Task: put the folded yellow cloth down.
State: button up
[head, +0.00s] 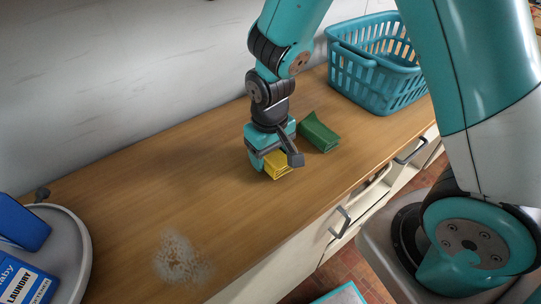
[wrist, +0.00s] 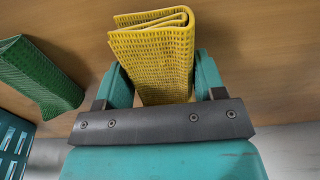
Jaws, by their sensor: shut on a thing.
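The folded yellow cloth (head: 278,165) is between the jaws of my gripper (head: 272,157), low over the wooden worktop. In the wrist view the yellow cloth (wrist: 155,60) stands out from between the two teal fingers, and my gripper (wrist: 163,80) is shut on it. I cannot tell whether the cloth touches the worktop. The upper part of the cloth is partly hidden by my gripper in the head view.
A folded green cloth (head: 319,132) lies just right of my gripper. A teal basket (head: 377,62) stands at the back right. A round grey tray (head: 70,240) with blue boxes is at the left. A pale speckled patch (head: 181,258) marks the front worktop. The middle-left worktop (head: 160,190) is clear.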

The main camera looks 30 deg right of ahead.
jog(key=shift+f, duration=0.45)
jog(key=shift+f, duration=0.15)
jog(key=shift+s+f, duration=0.1)
jog(key=shift+f, duration=0.15)
jog(key=o, duration=0.9)
jog(key=shift+f, duration=0.1)
jog(key=shift+o, duration=0.7)
notch_tip(320, 180, up, 12)
jog(key=shift+r+p, duration=0.2)
jog(key=shift+p, duration=0.2)
jog(key=s+a+r+n+y, duration=0.2)
jog(key=s+r, duration=0.3)
jog(key=s, duration=0.2)
jog(key=s+a+r+n+y, duration=0.2)
jog(key=s+r, duration=0.3)
jog(key=s, duration=0.3)
jog(key=shift+a+r+n, duration=0.2)
jog(key=shift+r+n, duration=0.1)
jog(key=shift+n, duration=0.2)
